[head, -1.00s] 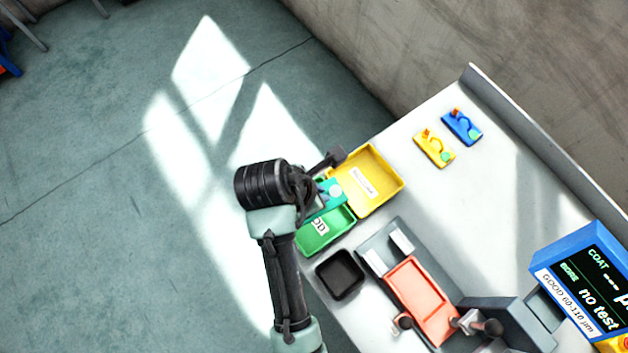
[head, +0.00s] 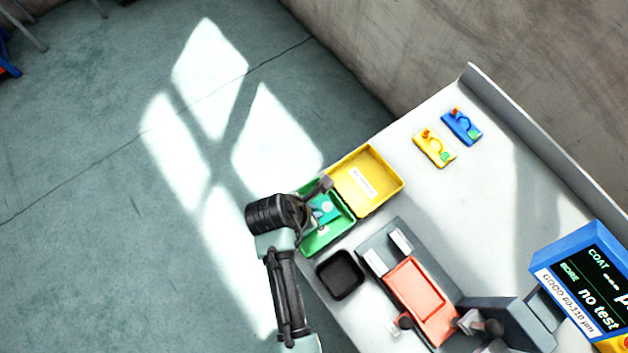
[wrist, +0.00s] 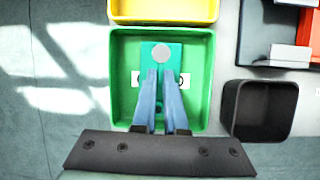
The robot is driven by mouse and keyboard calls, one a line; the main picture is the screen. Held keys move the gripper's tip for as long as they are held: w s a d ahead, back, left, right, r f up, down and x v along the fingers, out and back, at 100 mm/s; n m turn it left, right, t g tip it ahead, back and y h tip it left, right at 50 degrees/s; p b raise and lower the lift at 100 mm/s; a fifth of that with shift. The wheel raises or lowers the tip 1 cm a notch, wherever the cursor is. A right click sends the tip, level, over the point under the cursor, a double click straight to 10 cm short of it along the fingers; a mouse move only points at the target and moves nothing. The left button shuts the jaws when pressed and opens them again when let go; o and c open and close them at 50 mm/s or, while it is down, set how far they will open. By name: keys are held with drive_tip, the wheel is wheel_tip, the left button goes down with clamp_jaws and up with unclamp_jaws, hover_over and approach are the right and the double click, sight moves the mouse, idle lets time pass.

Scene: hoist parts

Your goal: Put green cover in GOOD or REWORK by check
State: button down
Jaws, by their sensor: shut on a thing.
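The green cover (wrist: 149,50) is a small teal-green plate with a pale grey disc. My gripper (wrist: 163,76) is shut on it, the fingers pointing at the disc. In the wrist view the cover lies within the outline of the green bin (wrist: 199,110); whether it touches the floor I cannot tell. The bin's white label is mostly hidden behind the cover and fingers. In the head view my gripper (head: 322,198) and the cover are over the green bin (head: 318,245). The yellow bin (head: 391,184) beside it is empty, its label too small to read.
A black tray (head: 340,274) sits beside the green bin. A grey fixture holds a red-orange tray (head: 420,297). The blue-framed display (head: 585,270) reads COAT with dashes, "no test" and "GOOD 60-110 µm". A yellow part (head: 433,148) and a blue part (head: 462,126) lie farther back.

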drive_tip(key=c, duration=1)
unclamp_jaws()
drive_tip(key=shift+o, duration=0.2)
